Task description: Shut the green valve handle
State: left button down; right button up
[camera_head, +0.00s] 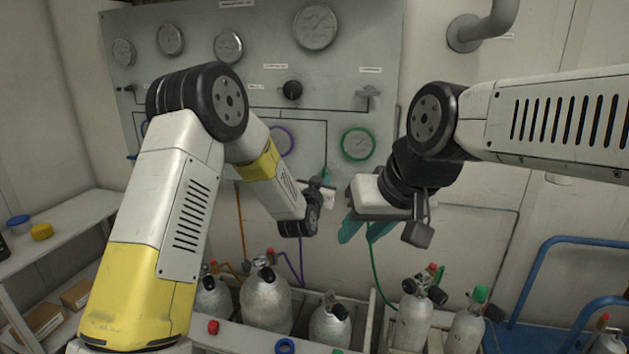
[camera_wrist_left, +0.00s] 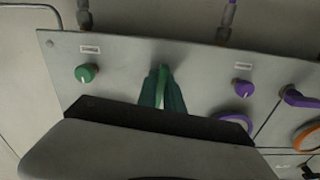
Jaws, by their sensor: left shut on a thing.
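The green valve handle (camera_wrist_left: 165,73) is a light green lever low on the grey panel, in the middle of the left wrist view. My left gripper (camera_wrist_left: 162,92) has its teal fingers closed around it and hides most of it. In the head view my left gripper (camera_head: 326,178) reaches the panel's lower part below the green-ringed gauge (camera_head: 357,144); its wrist and my right arm crowd the handle there. My right gripper (camera_head: 363,230) hangs in front of the wall, pointing down, its teal fingers apart with nothing seen between them.
A green knob (camera_wrist_left: 87,73) and a purple knob (camera_wrist_left: 243,88) flank the handle. Several grey cylinders (camera_head: 265,297) stand in a rack below. A blue cart rail (camera_head: 540,262) is at the right.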

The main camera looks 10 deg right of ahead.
pick_arm(q)
jog(key=m, duration=0.4)
jog(key=shift+m, duration=0.4)
jog(key=m, duration=0.3)
jog(key=shift+m, duration=0.3)
jog(key=m, duration=0.4)
jog(key=shift+a+r, duration=0.1)
jog(key=shift+a, duration=0.05)
jog(key=shift+m, duration=2)
jog(key=c, duration=1.5)
grip_release()
jog(key=shift+r, duration=0.1)
